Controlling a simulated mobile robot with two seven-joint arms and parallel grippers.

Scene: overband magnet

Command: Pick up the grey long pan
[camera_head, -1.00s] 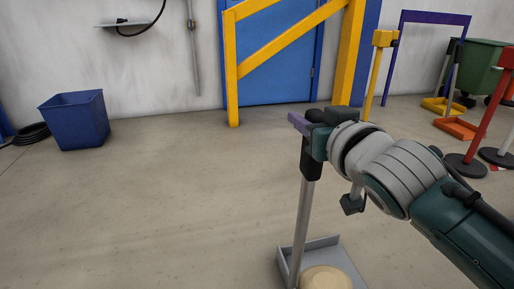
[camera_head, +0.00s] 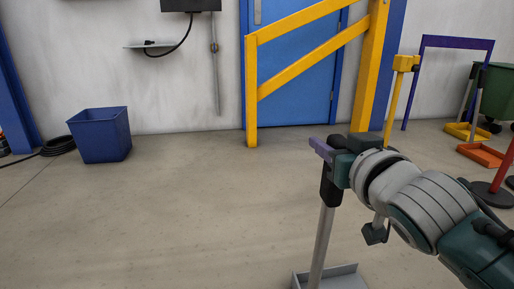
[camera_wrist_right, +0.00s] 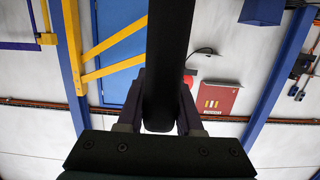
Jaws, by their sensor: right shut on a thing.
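The grey long pan has a grey tray (camera_head: 345,277), a straight grey pole (camera_head: 322,240) and a black grip at its top. It stands nearly upright at the lower middle right of the head view, and the tray is cut off by the bottom edge. My right gripper (camera_head: 328,152) is shut on the black grip near its top. In the right wrist view the black grip (camera_wrist_right: 168,60) runs between the two fingers of the gripper (camera_wrist_right: 163,115). Whether the tray touches the floor is unclear. My left gripper is not in view.
A blue bin (camera_head: 101,136) stands at the left wall beside a coiled black hose (camera_head: 58,146). A yellow rail (camera_head: 251,95) stands before a blue door (camera_head: 300,80). Stands and an orange tray (camera_head: 481,154) are at the right. The middle floor is clear.

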